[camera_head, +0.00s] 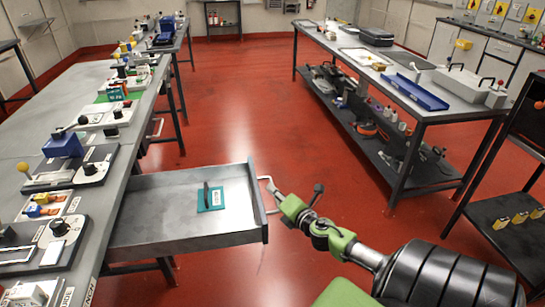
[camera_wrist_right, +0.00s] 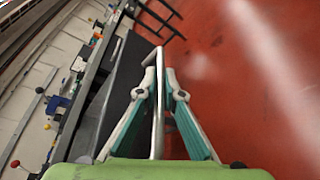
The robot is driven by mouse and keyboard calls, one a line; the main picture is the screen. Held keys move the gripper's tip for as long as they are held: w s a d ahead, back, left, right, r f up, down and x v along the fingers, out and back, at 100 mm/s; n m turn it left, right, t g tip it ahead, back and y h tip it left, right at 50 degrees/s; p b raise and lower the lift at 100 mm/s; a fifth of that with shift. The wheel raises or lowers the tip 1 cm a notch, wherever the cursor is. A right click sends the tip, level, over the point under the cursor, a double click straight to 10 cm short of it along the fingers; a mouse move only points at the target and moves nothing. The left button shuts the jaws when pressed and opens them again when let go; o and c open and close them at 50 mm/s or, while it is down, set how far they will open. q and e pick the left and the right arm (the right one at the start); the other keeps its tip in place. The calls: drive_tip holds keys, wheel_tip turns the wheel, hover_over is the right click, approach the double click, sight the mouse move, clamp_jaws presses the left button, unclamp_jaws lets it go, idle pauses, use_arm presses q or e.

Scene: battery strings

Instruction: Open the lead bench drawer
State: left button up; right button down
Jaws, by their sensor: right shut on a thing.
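The grey metal drawer (camera_head: 150,205) sticks well out of the bench on the left, open toward my right arm. Its handle (camera_head: 264,184) is a pale bar on the drawer's front. My right gripper (camera_head: 276,194) is at the handle, its fingers closed around the bar. In the right wrist view the handle (camera_wrist_right: 158,115) runs between the two fingers of the right gripper (camera_wrist_right: 164,85), and the drawer (camera_wrist_right: 124,75) lies to their left. Inside the drawer lies a teal card (camera_head: 216,204) with a dark upright piece on it. My left gripper is not in view.
The long bench (camera_head: 28,128) on the left carries several test fixtures with knobs. A second table (camera_head: 455,108) with a blue tray (camera_head: 416,92) stands at the back right. A dark rack (camera_head: 505,215) is at the right edge. Red floor (camera_head: 240,95) between them is clear.

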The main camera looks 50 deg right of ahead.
drive_tip(key=c, duration=2.2)
unclamp_jaws()
drive_tip(key=shift+o, duration=0.2)
drive_tip(key=shift+s, duration=0.1)
drive_tip(key=v, duration=1.2)
drive_tip(key=shift+f, duration=0.1)
